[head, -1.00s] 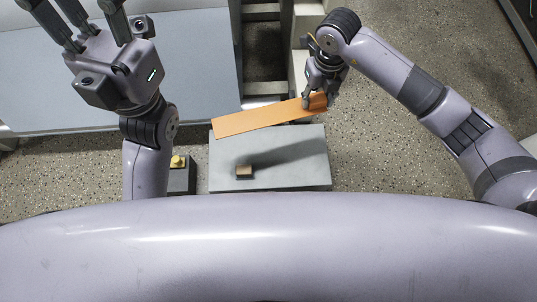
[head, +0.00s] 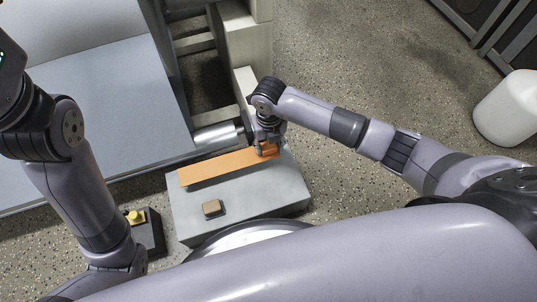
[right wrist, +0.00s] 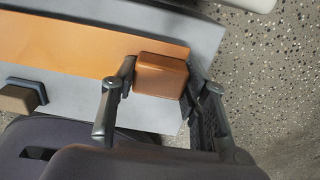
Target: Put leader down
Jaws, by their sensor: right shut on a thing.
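The leader is a flat orange strip (head: 222,167) with a raised orange block at its right end. In the head view it lies over the grey box (head: 262,190), along its far side. My right gripper (head: 266,148) is shut on the block end. In the right wrist view the block (right wrist: 160,76) sits between the fingers (right wrist: 157,84) and the strip (right wrist: 90,42) runs left over the grey top. I cannot tell whether the strip touches the box. Only the edge of my left gripper (head: 8,72) shows; its fingers are out of view.
A small brown block (head: 212,208) sits on the near part of the box top. A metal roller (head: 218,134) and a large blue-grey surface (head: 105,105) lie beyond. A white cylinder (head: 508,108) stands right on open floor.

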